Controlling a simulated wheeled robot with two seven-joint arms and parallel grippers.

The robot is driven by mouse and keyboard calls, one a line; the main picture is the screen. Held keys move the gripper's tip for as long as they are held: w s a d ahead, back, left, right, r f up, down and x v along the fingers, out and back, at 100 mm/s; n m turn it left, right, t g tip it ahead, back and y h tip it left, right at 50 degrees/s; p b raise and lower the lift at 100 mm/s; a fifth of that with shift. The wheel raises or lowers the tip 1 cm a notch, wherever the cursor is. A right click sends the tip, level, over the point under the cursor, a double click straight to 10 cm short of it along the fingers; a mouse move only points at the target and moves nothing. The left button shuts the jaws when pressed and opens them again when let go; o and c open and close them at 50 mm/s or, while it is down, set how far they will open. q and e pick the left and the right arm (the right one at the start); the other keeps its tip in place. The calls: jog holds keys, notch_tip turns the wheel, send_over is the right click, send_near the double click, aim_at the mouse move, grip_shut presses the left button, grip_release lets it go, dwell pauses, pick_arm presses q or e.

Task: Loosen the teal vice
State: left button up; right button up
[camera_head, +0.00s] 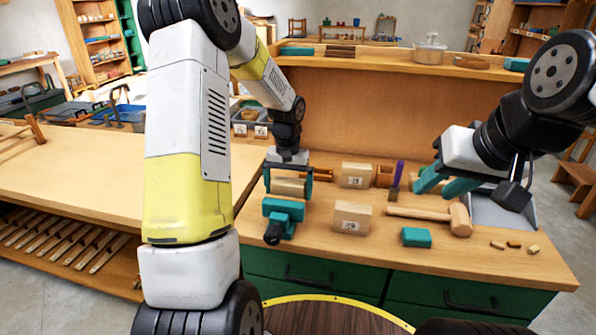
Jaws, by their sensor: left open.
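The teal vice (284,212) is on the wooden workbench, left of centre, with its dark round handle end (272,238) facing the near side. A light wooden piece (290,187) sits just behind its front teal part; I cannot tell whether it is clamped. My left gripper (288,183) points down over the vice, its teal fingers apart on either side of the wooden piece. Whether they touch it is unclear. My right gripper (434,190) is above the right part of the bench, its teal fingers apart and empty, away from the vice.
Two labelled wooden blocks (352,217), a mallet (459,219), a teal block (416,237) and a purple-handled tool (397,174) lie right of the vice. A grey dustpan-like tray (490,212) is under my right arm. A back shelf (390,67) borders the bench.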

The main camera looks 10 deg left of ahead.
pick_arm(q)
jog(key=shift+f, duration=0.25)
jog(key=c, duration=1.3)
jog(key=shift+s, duration=0.1)
jog(key=shift+s, duration=0.25)
jog(key=o, duration=1.3)
